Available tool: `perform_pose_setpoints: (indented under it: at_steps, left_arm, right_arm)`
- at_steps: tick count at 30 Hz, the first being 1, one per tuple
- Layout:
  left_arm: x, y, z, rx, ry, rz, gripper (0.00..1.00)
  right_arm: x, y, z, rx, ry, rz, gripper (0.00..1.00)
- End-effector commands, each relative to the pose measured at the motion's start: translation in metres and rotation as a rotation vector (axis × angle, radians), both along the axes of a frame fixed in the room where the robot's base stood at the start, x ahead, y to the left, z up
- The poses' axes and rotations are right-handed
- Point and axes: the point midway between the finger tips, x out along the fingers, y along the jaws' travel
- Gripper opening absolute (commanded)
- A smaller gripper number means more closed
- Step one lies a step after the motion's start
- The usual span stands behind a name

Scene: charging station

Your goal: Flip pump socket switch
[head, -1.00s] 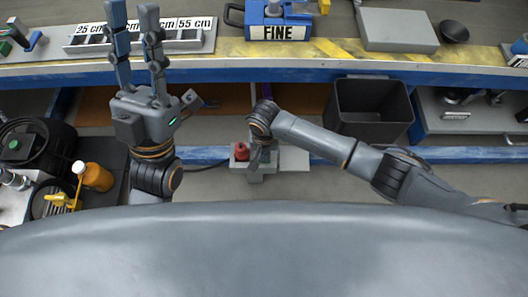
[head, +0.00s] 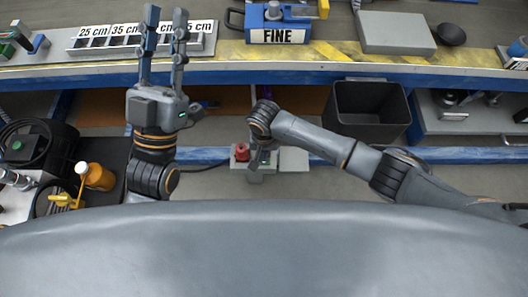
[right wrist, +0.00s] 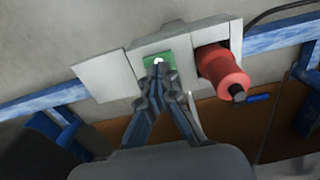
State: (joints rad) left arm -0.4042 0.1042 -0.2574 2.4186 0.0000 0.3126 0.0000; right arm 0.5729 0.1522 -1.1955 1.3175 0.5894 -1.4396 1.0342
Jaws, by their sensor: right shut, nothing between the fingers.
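The pump socket (right wrist: 185,55) is a grey box on the wall, with a green switch (right wrist: 176,55) showing a bright spot and a red plug (right wrist: 223,72) beside it. In the head view the socket (head: 262,172) and red plug (head: 241,152) are low, below the workbench. My right gripper (right wrist: 161,70) is shut and empty; its fingertips are at the switch and cover part of it. I cannot tell if they touch it. My left gripper (head: 165,18) is open and empty, its fingers over the bench edge, away from the socket.
A blue rail (right wrist: 275,35) runs along the wall behind the socket, and a black cable leaves near the plug. A black bin (head: 368,110) stands to the right. An orange bottle (head: 97,177) and other gear are at left. The blue "FINE" box (head: 277,25) sits on the bench.

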Motion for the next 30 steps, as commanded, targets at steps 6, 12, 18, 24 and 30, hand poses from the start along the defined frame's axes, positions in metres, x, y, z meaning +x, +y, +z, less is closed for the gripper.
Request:
perform_pose_setpoints:
  at_steps: [6,12,18,24,30]
  left_arm:
    - [0.012,-0.001,-0.012,0.029,0.097,0.006,0.28]
    - [0.021,-0.002,-0.025,0.054,0.185,0.011,0.28]
    - [0.029,-0.002,-0.040,0.079,0.274,0.015,0.28]
    - [0.036,-0.001,-0.055,0.104,0.363,0.020,0.28]
    - [0.040,0.000,-0.070,0.128,0.449,0.025,0.28]
  right_arm:
    - [0.000,0.000,0.004,0.000,0.000,0.000,0.00]
    - [0.000,0.000,0.007,0.000,0.000,0.000,0.00]
    - [0.000,0.000,0.010,0.000,0.001,0.000,0.00]
    - [0.000,0.000,0.013,0.000,0.001,0.000,0.00]
    - [0.000,0.000,0.016,0.000,0.001,0.000,0.00]
